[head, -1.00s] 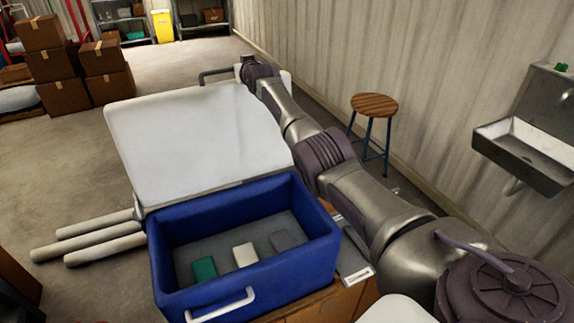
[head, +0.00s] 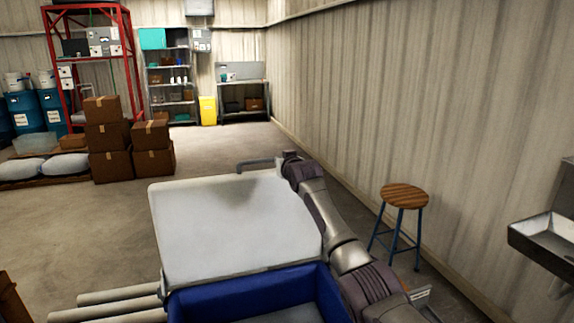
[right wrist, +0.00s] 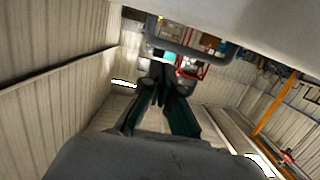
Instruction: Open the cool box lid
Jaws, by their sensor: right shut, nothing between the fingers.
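The blue cool box (head: 245,296) stands at the bottom of the head view, cut off by the lower edge. Its white lid (head: 235,228) is open, swung up and leaning back on the far side. A grey bar handle (head: 256,164) shows beyond the lid's far edge; it also shows in the right wrist view (right wrist: 193,48). My right arm runs along the lid's right side. My right gripper (right wrist: 161,84) is shut and empty in the right wrist view, below the handle in the picture; the lid's edge fills the top there. My left gripper is not in view.
A wooden-topped stool (head: 404,196) stands right of my arm, near the corrugated wall (head: 430,100). A sink (head: 548,238) is at the right edge. Stacked cartons (head: 108,138), shelves (head: 170,85) and a yellow bin (head: 208,110) stand farther back. The floor between is clear.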

